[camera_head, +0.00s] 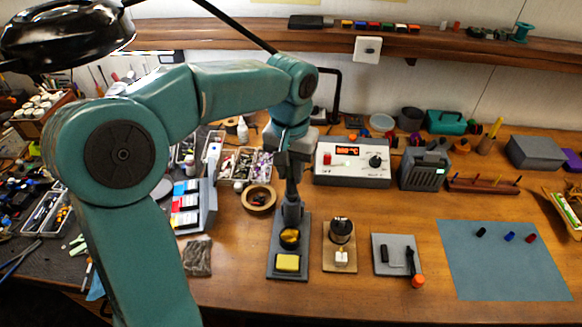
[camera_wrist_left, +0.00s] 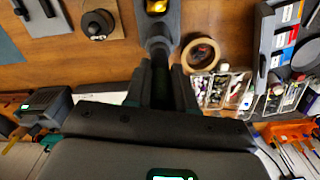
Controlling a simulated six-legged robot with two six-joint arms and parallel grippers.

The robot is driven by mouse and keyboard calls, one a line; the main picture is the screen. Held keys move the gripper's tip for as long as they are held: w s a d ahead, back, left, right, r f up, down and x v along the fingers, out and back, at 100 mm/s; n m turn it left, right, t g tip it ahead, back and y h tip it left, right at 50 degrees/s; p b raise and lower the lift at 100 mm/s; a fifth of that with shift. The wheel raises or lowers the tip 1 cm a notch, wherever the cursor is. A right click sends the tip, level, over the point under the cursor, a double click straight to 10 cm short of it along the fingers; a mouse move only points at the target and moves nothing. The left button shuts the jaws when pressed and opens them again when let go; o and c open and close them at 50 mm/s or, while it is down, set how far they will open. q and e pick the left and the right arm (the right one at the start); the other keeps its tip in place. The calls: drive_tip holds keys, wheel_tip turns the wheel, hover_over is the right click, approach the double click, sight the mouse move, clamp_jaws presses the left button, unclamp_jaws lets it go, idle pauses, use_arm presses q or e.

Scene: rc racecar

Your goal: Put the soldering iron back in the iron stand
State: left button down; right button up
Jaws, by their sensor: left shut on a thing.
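The iron stand (camera_head: 273,250) is a dark grey base on the bench with a yellow sponge at its front, brass-coloured wool and a grey upright holder. My left gripper (camera_head: 291,184) points down just above the holder. It is shut on the dark handle of the soldering iron, which shows between the fingers in the left wrist view (camera_wrist_left: 160,82). The handle lines up with the grey holder in both views. The iron's tip is hidden, so I cannot tell how deep it sits in the holder. My right gripper is not in view.
A soldering station (camera_head: 351,177) with an orange display stands behind to the right. A tape roll (camera_head: 259,198) lies to the left of the stand, a wooden-based holder (camera_head: 339,260) to its right. A blue-grey mat (camera_head: 500,270) lies at the far right.

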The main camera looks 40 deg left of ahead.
use_arm(q)
drive_tip(key=shift+f+b, duration=0.4)
drive_tip(key=shift+f, duration=0.25)
drive_tip(key=shift+c, duration=2.4)
unclamp_jaws()
drive_tip(key=shift+s+r+p, duration=0.1)
drive_tip(key=shift+r+p, duration=3.85)
drive_tip(key=shift+r, duration=0.65)
drive_tip(key=shift+f, duration=0.1)
